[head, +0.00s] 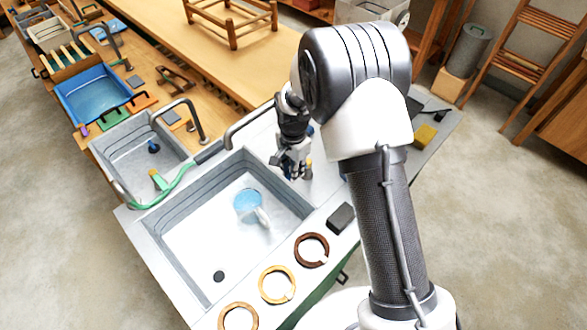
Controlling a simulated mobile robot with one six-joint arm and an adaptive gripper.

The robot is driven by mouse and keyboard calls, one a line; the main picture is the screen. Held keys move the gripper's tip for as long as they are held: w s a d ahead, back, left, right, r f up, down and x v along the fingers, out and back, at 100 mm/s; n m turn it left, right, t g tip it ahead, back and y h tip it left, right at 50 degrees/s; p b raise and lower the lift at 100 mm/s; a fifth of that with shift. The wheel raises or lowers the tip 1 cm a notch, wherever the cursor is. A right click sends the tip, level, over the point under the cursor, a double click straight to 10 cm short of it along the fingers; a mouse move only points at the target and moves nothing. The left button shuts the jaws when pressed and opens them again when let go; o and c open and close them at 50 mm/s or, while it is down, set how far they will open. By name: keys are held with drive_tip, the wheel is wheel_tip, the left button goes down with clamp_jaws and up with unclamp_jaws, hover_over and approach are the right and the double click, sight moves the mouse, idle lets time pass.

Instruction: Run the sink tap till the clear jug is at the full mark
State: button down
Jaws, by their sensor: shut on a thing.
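The clear jug (264,217) stands upright in the large sink (190,250), with its handle toward the lower right. Pale blue water shows in it, but I cannot read its level or a full mark. The sink tap (250,121) is a grey bent spout at the sink's back edge. My gripper (296,173) points down at the sink's right rim, apart from the jug. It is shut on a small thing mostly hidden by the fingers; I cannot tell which. A yellowish piece shows beside it.
A smaller basin (140,150) with a second tap (183,113) and a green hose (170,188) is at left. Three rings, one dark brown (325,240), and a black block (341,217) lie along the front counter. A yellow sponge (425,136) is at right.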

drive_tip(key=c, duration=1.5)
unclamp_jaws()
wheel_tip(320, 180, up, 12)
drive_tip(key=shift+r, duration=0.1)
